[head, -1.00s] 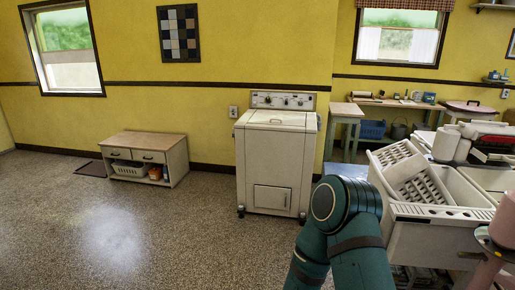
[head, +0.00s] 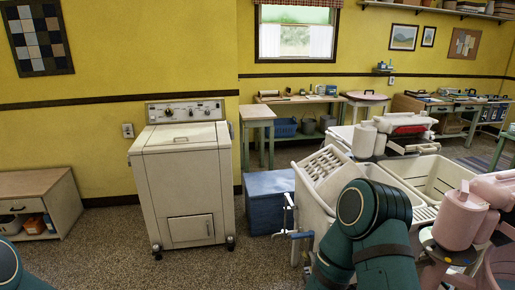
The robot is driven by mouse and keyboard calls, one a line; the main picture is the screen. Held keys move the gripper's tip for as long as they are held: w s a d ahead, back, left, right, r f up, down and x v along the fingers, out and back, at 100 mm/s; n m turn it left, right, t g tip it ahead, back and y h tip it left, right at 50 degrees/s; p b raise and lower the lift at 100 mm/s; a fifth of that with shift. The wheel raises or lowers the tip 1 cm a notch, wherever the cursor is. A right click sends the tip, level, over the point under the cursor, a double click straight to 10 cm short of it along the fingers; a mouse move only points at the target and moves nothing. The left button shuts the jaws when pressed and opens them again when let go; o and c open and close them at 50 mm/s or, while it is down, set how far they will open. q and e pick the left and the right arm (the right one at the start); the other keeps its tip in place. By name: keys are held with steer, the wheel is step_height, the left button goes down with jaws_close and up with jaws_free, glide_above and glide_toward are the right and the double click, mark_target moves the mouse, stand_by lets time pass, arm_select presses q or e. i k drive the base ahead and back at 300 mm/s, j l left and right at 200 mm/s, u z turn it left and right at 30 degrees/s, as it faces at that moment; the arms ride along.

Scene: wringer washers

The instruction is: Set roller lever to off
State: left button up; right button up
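A pink wringer unit (head: 462,220) stands at the right edge in the head view, partly cut off. A white wringer unit with a red part (head: 408,124) stands farther back, behind the rinse tubs. I cannot make out a roller lever or its setting on either one. My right arm's teal elbow rises at the lower right, in front of the tubs, and a piece of my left arm shows at the lower left edge. I see neither gripper clearly.
White twin tubs (head: 438,181) with a ribbed washboard-like panel (head: 322,166) stand beside my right arm. A cream washer (head: 186,185) stands against the yellow wall, with a blue chest (head: 268,200) beside it. A low cabinet (head: 58,190) is at left. Speckled floor is clear at front left.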

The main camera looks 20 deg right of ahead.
mark_target(465, 192)
steer(key=i+z, duration=0.15)
steer(key=i, duration=0.3)
steer(key=i+j+z, duration=0.2)
steer(key=i, duration=0.2)
steer(key=i+j+z, duration=0.15)
steer(key=i, duration=0.3)
steer(key=i+z, duration=0.15)
steer(key=z, duration=0.3)
steer(key=i+z, duration=0.1)
steer(key=z, duration=0.4)
steer(key=i+j+z, duration=0.15)
steer(key=z, duration=0.3)
steer(key=j+z, duration=0.15)
steer(key=z, duration=0.3)
steer(key=i+j+z, duration=0.15)
steer(key=z, duration=0.3)
steer(key=j+z, duration=0.25)
steer(key=z, duration=0.25)
